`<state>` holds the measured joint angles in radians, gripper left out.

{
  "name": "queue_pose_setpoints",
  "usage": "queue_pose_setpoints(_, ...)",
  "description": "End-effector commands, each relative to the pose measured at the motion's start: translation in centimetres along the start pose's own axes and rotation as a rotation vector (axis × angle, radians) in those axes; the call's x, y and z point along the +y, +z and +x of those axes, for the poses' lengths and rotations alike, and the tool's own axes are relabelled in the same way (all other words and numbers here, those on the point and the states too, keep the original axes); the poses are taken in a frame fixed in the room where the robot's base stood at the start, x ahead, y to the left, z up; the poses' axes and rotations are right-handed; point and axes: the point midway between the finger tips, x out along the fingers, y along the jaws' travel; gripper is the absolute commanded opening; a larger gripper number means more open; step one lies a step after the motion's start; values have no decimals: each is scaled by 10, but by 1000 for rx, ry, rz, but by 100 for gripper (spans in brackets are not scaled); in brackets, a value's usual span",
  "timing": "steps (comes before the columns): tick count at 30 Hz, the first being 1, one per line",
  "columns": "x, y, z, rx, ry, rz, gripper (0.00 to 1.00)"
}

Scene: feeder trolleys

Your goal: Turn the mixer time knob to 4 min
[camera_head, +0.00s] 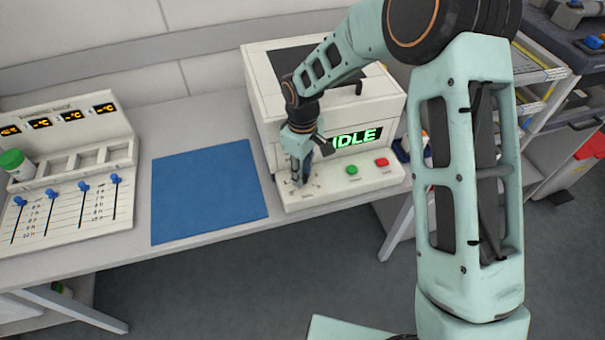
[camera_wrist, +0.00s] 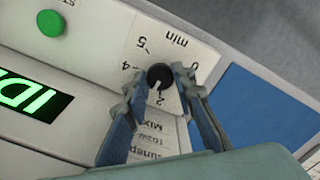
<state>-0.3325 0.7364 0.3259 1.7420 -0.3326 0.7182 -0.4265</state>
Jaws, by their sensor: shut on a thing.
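The mixer (camera_head: 262,75) is a cream box with a green display reading IDLE (camera_head: 357,138) and a front control ledge. The time knob (camera_wrist: 159,75) is small, round and black, on a printed dial (camera_wrist: 178,58) marked "min" with 0, 2, 4 and 5 legible. The knob's short white pointer seems to face the 2 side, away from the 4. My gripper (camera_wrist: 160,79) has one finger on each side of the knob and is shut on it. In the head view my gripper (camera_head: 299,178) is at the left end of the ledge and hides the knob.
A green button (camera_head: 352,170) and a red button (camera_head: 382,162) sit right of the dial on the ledge. A flat blue mat (camera_head: 208,192) lies left of the mixer. A slider panel (camera_head: 70,205) with a green-capped jar (camera_head: 14,163) stands farther left.

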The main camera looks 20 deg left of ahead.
Motion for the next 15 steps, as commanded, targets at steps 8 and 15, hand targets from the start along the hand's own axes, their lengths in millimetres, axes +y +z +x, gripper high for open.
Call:
queue_pose_setpoints(8,0,-1,2,2,2,239,0)
queue_pose_setpoints(15,0,-1,2,2,2,468,0)
